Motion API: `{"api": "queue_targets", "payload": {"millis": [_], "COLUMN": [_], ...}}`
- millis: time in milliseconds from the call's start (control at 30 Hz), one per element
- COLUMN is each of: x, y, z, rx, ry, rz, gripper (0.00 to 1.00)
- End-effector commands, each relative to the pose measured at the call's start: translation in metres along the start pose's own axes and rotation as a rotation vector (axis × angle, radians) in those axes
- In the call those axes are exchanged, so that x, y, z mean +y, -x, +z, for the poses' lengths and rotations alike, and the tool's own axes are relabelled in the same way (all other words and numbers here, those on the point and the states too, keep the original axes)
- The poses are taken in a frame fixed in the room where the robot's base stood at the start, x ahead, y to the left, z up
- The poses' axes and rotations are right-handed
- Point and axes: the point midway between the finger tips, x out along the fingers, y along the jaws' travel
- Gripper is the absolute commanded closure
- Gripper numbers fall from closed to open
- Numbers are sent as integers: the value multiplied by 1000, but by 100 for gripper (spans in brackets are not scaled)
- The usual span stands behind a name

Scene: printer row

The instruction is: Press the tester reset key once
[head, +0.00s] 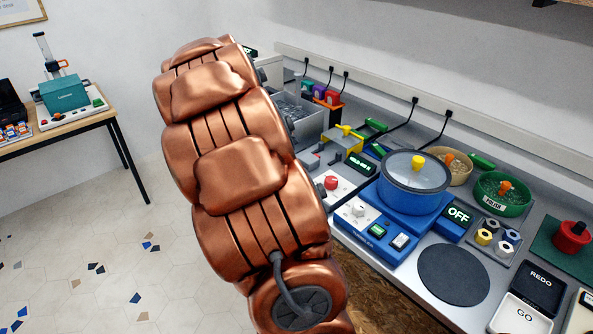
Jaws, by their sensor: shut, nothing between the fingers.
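I cannot make out for certain which key is the tester reset key. The large white GO key (524,318) and the black REDO key (539,284) stand at the bench's front right. A blue unit (387,238) with a white dial, a green-lit key (377,230) and a pale key (400,241) stands left of them, beside an OFF display (458,214). A teal device (65,95) on a white base with small coloured buttons stands on the far left table. My copper arm fills the middle; my gripper is not visible, perhaps hidden behind it.
A lidded blue pot (413,203), a green POLISH bowl (517,206), a tray of coloured nuts (495,240) and a red knob (572,236) crowd the bench. A dark round pad (453,275) is bare. The tiled floor (90,240) at left is clear.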

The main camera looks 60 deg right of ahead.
Motion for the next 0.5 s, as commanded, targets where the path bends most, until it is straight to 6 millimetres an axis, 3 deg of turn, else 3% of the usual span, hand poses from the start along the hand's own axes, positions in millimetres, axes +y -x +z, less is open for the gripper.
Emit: {"api": "queue_targets", "payload": {"millis": [133, 500], "x": [7, 8], "y": [-16, -18], "z": [-12, -15], "rx": [20, 25], "ry": [-16, -19], "rz": [17, 19], "gripper": [100, 100]}}
